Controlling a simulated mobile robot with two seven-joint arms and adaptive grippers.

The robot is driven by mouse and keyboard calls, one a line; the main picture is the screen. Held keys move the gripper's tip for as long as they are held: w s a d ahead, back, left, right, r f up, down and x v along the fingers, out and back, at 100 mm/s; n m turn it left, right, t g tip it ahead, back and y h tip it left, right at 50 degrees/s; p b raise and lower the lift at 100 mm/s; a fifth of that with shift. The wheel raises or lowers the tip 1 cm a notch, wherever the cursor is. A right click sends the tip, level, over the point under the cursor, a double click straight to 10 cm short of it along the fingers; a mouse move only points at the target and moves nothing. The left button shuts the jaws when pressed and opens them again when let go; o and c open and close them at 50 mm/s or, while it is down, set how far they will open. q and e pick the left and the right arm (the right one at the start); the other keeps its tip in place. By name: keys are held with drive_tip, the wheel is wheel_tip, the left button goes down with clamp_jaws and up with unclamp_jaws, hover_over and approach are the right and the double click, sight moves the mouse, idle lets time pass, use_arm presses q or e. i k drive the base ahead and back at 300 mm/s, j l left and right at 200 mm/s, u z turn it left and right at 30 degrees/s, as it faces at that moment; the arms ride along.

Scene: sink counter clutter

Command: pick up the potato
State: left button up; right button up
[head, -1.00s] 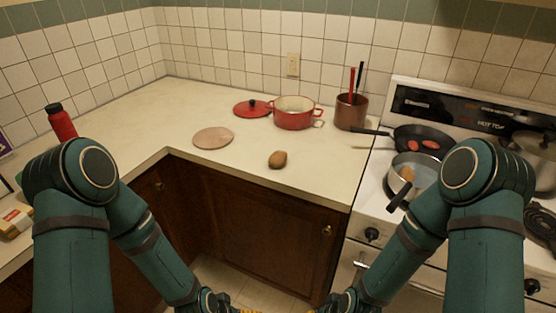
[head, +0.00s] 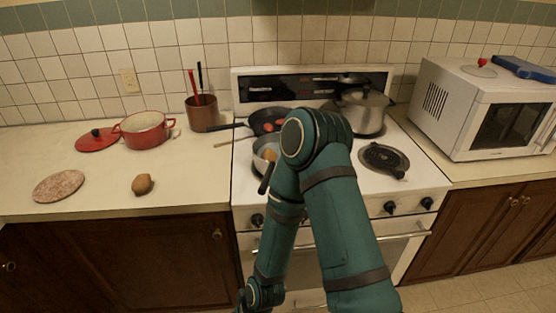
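A brown potato (head: 142,184) lies on the cream counter near its front edge, to the right of a round speckled board. One of my teal arms reaches down in front of the stove, with its wrist at the bottom of the head view. It is well to the right of the potato and below counter height. Its gripper is cut off by the bottom edge. My other arm is out of view. Another brown, potato-like item (head: 270,155) sits in the grey saucepan (head: 262,165) on the stove, partly hidden by my arm.
The round board (head: 58,186), red lid (head: 97,140), red pot (head: 145,130) and brown utensil crock (head: 202,112) stand on the counter. The stove holds a dark frying pan (head: 268,118) and a steel pot (head: 363,112). A white microwave (head: 480,105) is at right. Counter around the potato is clear.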

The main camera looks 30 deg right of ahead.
sight(141, 182)
drive_tip(key=i+j+z, duration=0.1)
drive_tip(key=z, duration=0.35)
drive_tip(key=j+z, duration=0.15)
drive_tip(key=z, duration=0.3)
drive_tip(key=j+z, duration=0.15)
drive_tip(key=z, duration=0.3)
drive_tip(key=j+z, duration=0.5)
drive_tip(key=j, duration=0.5)
